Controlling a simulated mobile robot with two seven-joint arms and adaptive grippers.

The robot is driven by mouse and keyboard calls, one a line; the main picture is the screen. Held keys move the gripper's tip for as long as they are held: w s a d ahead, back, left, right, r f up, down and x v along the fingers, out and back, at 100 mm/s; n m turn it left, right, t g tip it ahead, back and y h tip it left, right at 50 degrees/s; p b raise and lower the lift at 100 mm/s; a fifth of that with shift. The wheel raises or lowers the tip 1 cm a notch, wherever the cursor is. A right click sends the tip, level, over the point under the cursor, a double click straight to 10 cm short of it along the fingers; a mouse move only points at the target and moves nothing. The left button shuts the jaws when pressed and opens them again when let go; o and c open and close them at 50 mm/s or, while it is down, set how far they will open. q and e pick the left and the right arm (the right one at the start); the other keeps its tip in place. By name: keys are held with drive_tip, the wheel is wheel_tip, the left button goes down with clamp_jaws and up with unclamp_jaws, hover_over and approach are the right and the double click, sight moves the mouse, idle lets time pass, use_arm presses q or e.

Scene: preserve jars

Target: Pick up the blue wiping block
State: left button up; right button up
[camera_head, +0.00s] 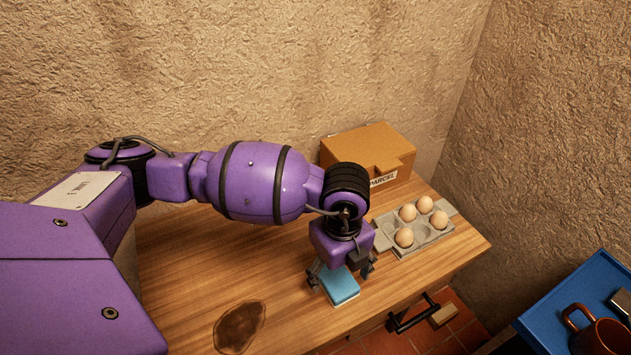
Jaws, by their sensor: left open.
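The blue wiping block (341,287) lies on the wooden table near its front edge, with a paler layer along its lower side. My left gripper (341,275) is directly above it, pointing down, with its fingers open. One finger is at the block's left side and the other at its right. I cannot tell whether the fingers touch the block. The back part of the block is hidden under the gripper. My right gripper does not show.
A dark stain (239,327) marks the wooden table (180,270). An egg tray (436,237) with several eggs and a cardboard parcel (368,152) stand behind and right of the gripper. A blue surface (560,300) with a brown mug (598,333) is at lower right.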

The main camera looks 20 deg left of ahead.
use_arm(q)
drive_tip(key=shift+w+d+f, duration=0.1)
drive_tip(key=shift+d+f, duration=0.05)
drive_tip(key=shift+f, duration=1.2)
drive_tip(key=shift+c, duration=0.5)
drive_tip(key=c, duration=1.2)
drive_tip(key=shift+o, duration=0.2)
drive_tip(key=shift+r, duration=0.5)
wheel_tip(320, 180, up, 2)
drive_tip(key=shift+r, duration=0.2)
drive_tip(key=s+d+r, duration=0.1)
drive_tip(key=s+r, duration=0.1)
drive_tip(key=r, duration=0.1)
drive_tip(key=s+d+r, duration=0.1)
drive_tip(key=r, duration=0.1)
drive_tip(key=shift+s+d+r+p, duration=0.25)
drive_tip(key=shift+s+d+p, duration=0.1)
drive_tip(key=shift+s+p, duration=0.05)
drive_tip(key=s+d+r, duration=0.4)
drive_tip(key=s+d, duration=0.1)
drive_tip(key=s, duration=0.3)
